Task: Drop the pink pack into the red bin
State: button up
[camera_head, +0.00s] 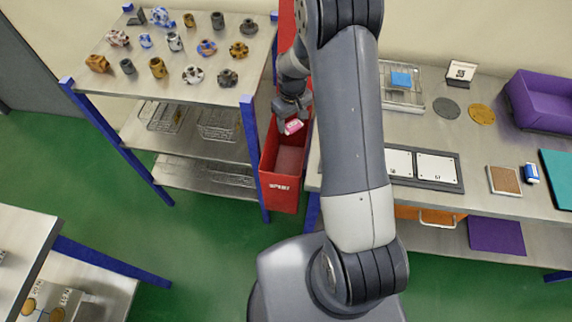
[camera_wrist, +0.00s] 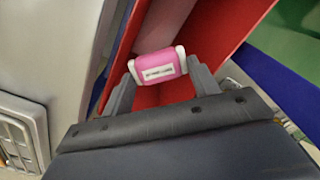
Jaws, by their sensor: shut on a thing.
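The pink pack (camera_head: 293,127) is a small pink block with white ends and a white label. In the wrist view, the pink pack (camera_wrist: 159,68) sits between the two fingers of my gripper (camera_wrist: 160,75). My gripper (camera_head: 291,116) is shut on it, one finger at each white end. The red bin (camera_head: 281,196) stands on the floor between the shelf rack and the bench. The pack is held over the bin's opening, near its back part. In the wrist view, the red wall of the bin (camera_wrist: 215,30) shows behind and beside the pack.
A metal rack (camera_head: 205,95) with blue posts and several machined parts stands left of the bin. A bench (camera_head: 400,120) on the right holds a purple bin (camera_head: 545,98), a framed panel (camera_head: 437,167) and small items. My arm covers part of the bench. Green floor is clear in front.

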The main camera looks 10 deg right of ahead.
jog(key=shift+f, duration=0.2)
jog(key=o, duration=1)
notch_tip(320, 180, up, 11)
jog(key=shift+f+b, duration=0.1)
jog(key=shift+b, duration=0.25)
